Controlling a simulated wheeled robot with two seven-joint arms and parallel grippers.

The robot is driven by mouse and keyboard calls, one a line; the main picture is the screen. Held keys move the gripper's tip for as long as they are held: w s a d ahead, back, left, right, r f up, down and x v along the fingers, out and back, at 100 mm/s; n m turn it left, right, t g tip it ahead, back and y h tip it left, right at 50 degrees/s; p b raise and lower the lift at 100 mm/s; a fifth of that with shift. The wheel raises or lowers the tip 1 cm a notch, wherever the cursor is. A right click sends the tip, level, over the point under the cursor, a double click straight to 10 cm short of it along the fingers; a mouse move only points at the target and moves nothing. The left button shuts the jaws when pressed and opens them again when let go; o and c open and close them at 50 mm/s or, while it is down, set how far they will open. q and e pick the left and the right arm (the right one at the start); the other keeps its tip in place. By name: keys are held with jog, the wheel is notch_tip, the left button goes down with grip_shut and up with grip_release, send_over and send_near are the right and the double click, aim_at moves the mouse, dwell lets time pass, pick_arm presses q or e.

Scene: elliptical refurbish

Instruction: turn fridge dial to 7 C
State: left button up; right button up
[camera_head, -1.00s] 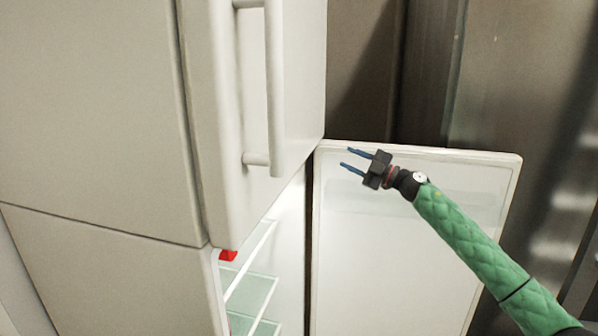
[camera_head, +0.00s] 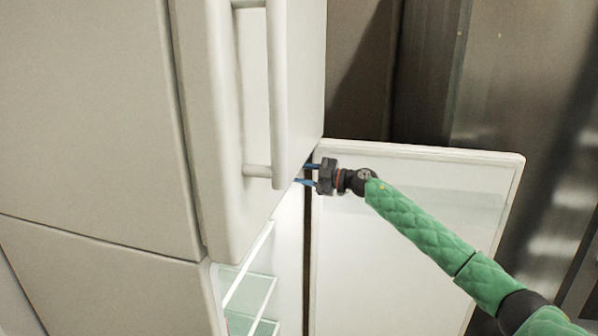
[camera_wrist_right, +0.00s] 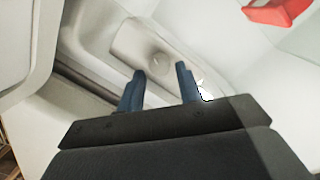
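The fridge (camera_head: 105,290) has its lower compartment open. In the right wrist view a pale raised housing (camera_wrist_right: 125,40) on the inner wall carries a small round dial (camera_wrist_right: 160,62). I cannot read any marks on it, and the head view hides it behind the upper door. My right gripper (camera_head: 302,174) reaches in just under the upper door's edge. In the right wrist view its two blue fingers (camera_wrist_right: 160,72) are apart and empty, pointing at the dial from a short way off. My left gripper is not in view.
The closed upper door (camera_head: 225,120) with its handle (camera_head: 277,95) is close above my right gripper. The open lower door (camera_head: 400,250) stands under my right arm. Glass shelves (camera_head: 250,295) lie below. A red object (camera_wrist_right: 278,12) is at the right wrist view's top right.

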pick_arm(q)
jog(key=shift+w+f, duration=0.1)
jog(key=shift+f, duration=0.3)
pick_arm(e)
jog(key=shift+w+a, duration=0.25)
jog(key=shift+a, duration=0.35)
jog(key=shift+c, duration=0.4)
jog(key=c, duration=0.6)
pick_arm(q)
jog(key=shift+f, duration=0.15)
pick_arm(e)
jog(key=shift+f, duration=0.1)
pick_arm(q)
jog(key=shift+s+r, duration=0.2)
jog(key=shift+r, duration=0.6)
pick_arm(e)
jog(key=shift+n, duration=0.7)
